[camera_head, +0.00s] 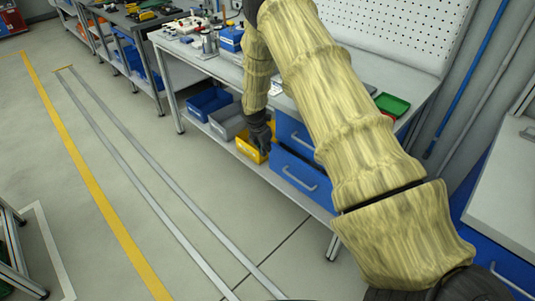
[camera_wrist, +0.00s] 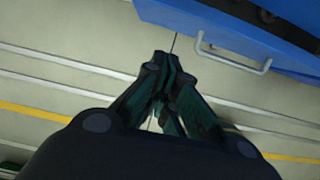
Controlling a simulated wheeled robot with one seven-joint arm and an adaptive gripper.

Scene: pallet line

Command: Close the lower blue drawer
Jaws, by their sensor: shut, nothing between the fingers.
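The lower blue drawer (camera_head: 290,172) sits under the workbench, with a pale bar handle on its front. Its front appears to stand out a little past the upper blue drawer (camera_head: 292,131); how far is hard to tell. My gripper (camera_head: 264,150) points down, shut and empty, left of the drawers and in front of a yellow bin. In the wrist view, the fingertips (camera_wrist: 166,58) are together over the floor. A blue drawer front with its handle (camera_wrist: 235,62) is to their upper right, apart from them. My arm covers part of the drawers' right side.
A grey bin (camera_head: 228,122) and a blue bin (camera_head: 208,102) stand left of the yellow bin (camera_head: 246,148) on the low shelf. The workbench legs (camera_head: 332,245) stand at the shelf front. The floor before the bench is open, marked by a yellow line (camera_head: 95,190).

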